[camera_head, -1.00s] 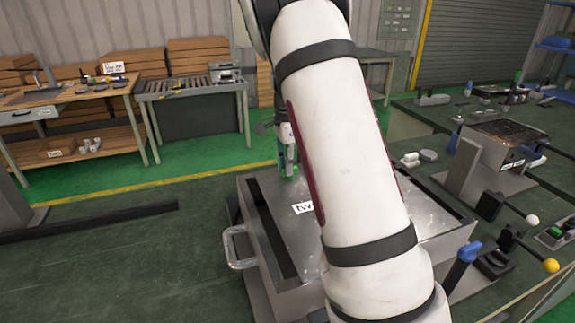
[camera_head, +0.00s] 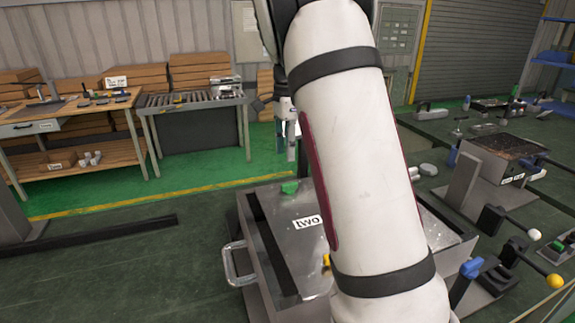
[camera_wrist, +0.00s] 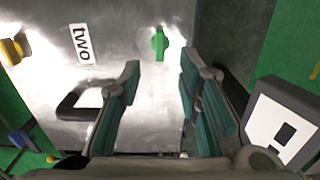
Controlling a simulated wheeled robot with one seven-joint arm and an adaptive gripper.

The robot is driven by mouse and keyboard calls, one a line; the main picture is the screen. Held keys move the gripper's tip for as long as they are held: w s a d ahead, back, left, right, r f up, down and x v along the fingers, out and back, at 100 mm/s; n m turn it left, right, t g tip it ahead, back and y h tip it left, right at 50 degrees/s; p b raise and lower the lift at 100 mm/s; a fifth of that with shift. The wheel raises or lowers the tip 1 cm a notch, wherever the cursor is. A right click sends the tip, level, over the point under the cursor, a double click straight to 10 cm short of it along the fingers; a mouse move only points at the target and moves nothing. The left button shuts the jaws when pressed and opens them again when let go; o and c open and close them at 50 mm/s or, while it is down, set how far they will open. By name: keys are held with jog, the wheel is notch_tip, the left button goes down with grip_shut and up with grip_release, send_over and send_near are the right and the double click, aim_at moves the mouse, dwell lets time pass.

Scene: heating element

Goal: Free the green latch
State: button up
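The green latch (camera_head: 290,187) sits on the top of a grey metal box (camera_head: 290,245), near its far left corner. In the wrist view the green latch (camera_wrist: 160,43) shows beyond my fingertips, its long side running up and down the picture. My gripper (camera_head: 291,140) is above the box, apart from the latch. In the wrist view my gripper (camera_wrist: 160,75) is open with nothing between its teal-padded fingers. A yellow latch (camera_wrist: 14,50) is at the left of the wrist view, and part of it (camera_head: 326,261) shows beside my arm in the head view.
A label reading "two" (camera_head: 307,222) is on the box top. A metal handle (camera_head: 238,265) sticks out at the box's left side. Levers with blue (camera_head: 471,268), white and yellow knobs stand at the right. My arm hides part of the box.

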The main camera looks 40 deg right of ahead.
jog(key=shift+r, duration=1.1)
